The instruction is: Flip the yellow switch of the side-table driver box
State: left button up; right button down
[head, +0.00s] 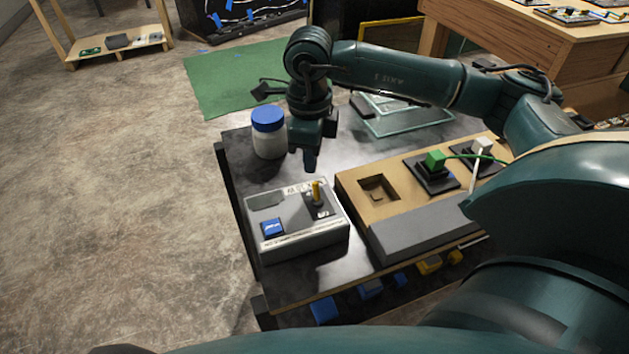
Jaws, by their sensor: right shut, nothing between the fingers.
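The driver box (296,240) is a grey box near the left front of the dark side table (240,207). Its yellow switch (316,191) stands up from a dark plate at the right of its top. A blue button (272,228) sits at its front left. My right gripper (310,168) points down just behind the yellow switch, shut and empty. A small gap shows between the fingertips and the switch in the picture; the exact depth is hard to tell. My left gripper is not in view.
A jar with a blue lid (268,132) stands left of my right gripper. A cardboard-coloured console (395,190) with a green plug (435,160) and a white plug (482,147) fills the table's right. A glass tray (402,118) lies behind. Floor at left is clear.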

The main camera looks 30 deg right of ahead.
jog(key=shift+f+b, duration=0.9)
jog(key=shift+f, duration=0.25)
jog(key=shift+f, duration=0.15)
jog(key=shift+s, duration=0.2)
jog(key=shift+s+a, duration=0.25)
jog(key=shift+s, duration=0.65)
notch_tip(320, 180, up, 7)
jog(key=p, duration=0.4)
jog(key=shift+w, duration=0.4)
jog(key=shift+d, duration=0.1)
